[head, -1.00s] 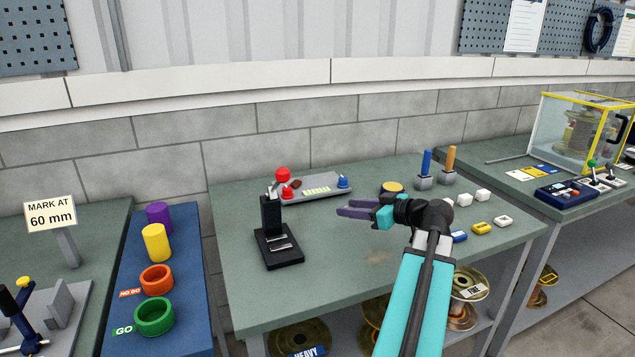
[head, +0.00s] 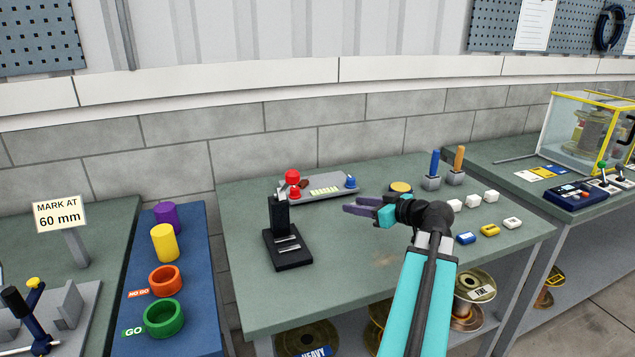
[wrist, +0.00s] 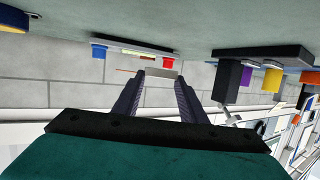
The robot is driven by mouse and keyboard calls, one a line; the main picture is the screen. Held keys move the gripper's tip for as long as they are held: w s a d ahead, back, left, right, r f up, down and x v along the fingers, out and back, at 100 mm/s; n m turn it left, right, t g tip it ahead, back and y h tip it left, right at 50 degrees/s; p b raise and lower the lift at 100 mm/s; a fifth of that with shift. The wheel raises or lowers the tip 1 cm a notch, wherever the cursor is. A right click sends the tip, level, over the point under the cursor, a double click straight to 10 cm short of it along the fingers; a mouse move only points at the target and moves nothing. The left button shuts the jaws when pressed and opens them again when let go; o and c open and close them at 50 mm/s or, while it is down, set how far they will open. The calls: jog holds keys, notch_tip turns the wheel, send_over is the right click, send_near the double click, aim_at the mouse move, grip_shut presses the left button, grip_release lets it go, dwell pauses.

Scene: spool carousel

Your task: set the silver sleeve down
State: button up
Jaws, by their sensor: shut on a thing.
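My gripper (head: 348,204) is held out to the left above the middle of the green-grey bench. In the wrist view my gripper (wrist: 160,74) has its two dark fingers closed on a small pale grey piece, the silver sleeve (wrist: 160,73), at the fingertips. The sleeve is too small to make out in the head view. A black stand (head: 287,248) with silver bars on its base stands on the bench to the left of the gripper. A grey fixture (head: 325,187) with a red knob and a blue knob lies behind the gripper.
A yellow-topped round item (head: 400,187) and blue and orange handles (head: 435,163) in grey blocks stand behind the arm. Several small white, blue and yellow blocks (head: 490,230) lie to the right. The bench front between stand and arm is clear.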

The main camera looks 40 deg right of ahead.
jog(key=w+m+h+p, duration=0.1)
jog(key=w, duration=0.2)
jog(key=w+a+m+h+p, duration=0.1)
jog(key=w+p, duration=0.1)
jog(key=w, duration=0.2)
jog(key=w+h+p, duration=0.1)
jog(key=w+p, duration=0.1)
jog(key=w, duration=0.1)
jog(key=shift+w+a+m, duration=0.2)
jog(key=shift+w+m, duration=0.1)
jog(key=shift+m, duration=0.1)
jog(key=w+a+r+m+g+h+p, duration=0.1)
jog(key=w+a+h+p, duration=0.1)
jog(key=w, duration=0.4)
jog(key=shift+w+a+r+m+h+p, duration=0.3)
jog(key=shift+w+a+m+p, duration=0.15)
jog(key=shift+p, duration=0.4)
jog(key=shift+s, duration=0.1)
jog(key=p, duration=0.5)
send_over(326, 185)
jog(key=shift+a+f, duration=0.3)
jog(key=shift+f, duration=0.45)
jog(key=shift+w+d, duration=0.2)
jog(key=shift+d, duration=0.25)
jog(key=shift+f+p, duration=0.8)
jog(key=shift+f, duration=0.75)
jog(key=shift+a+f, duration=0.1)
jog(key=shift+f, duration=0.15)
jog(key=shift+f+b, duration=0.15)
jog(key=shift+b, duration=0.15)
